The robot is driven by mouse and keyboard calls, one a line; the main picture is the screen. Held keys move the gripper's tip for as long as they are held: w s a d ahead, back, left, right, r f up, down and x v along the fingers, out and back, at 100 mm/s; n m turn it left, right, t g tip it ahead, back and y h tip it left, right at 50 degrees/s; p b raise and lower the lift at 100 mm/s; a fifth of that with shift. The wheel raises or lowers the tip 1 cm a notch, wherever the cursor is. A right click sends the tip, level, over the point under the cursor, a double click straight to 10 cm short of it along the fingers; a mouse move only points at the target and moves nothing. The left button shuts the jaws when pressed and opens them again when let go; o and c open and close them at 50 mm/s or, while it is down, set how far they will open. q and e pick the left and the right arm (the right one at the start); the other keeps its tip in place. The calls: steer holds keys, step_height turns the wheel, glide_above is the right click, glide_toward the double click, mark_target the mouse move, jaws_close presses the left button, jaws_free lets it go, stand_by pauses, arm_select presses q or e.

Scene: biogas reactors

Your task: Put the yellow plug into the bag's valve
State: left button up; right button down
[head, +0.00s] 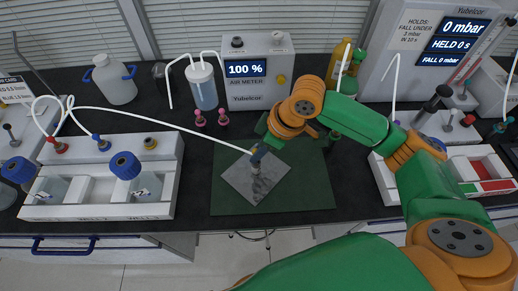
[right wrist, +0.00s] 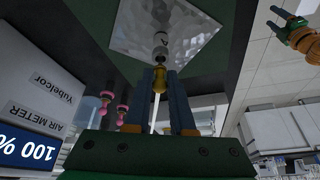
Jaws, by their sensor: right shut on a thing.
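The bag (head: 240,185) is a silver-grey square lying on the green mat (head: 305,190); it also shows in the right wrist view (right wrist: 195,25). Its pale round valve (right wrist: 160,39) stands out from the bag's middle. My right gripper (head: 258,153) is over the bag, its blue fingers shut on the yellow plug (right wrist: 160,82). The plug is lined up with the valve and very close to it; I cannot tell if they touch. In the head view the gripper hides the plug. My left gripper (right wrist: 278,18) shows small in the right wrist view, fingers apart and empty, away from the bag.
A white hose (head: 185,127) runs from the left rack (head: 100,210) to my right gripper. The air meter (head: 245,70) reads 100 %. Pink-topped pieces (head: 200,118) stand behind the mat. A wash bottle (head: 203,90) stands behind them. The mat's front right is clear.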

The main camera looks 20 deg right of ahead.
steer(key=shift+f+p, duration=0.2)
steer(key=shift+p, duration=0.15)
steer(key=shift+f, duration=0.7)
stand_by(0.5)
steer(key=c, duration=0.7)
jaws_free()
steer(key=v, duration=0.7)
steer(key=shift+s, duration=0.1)
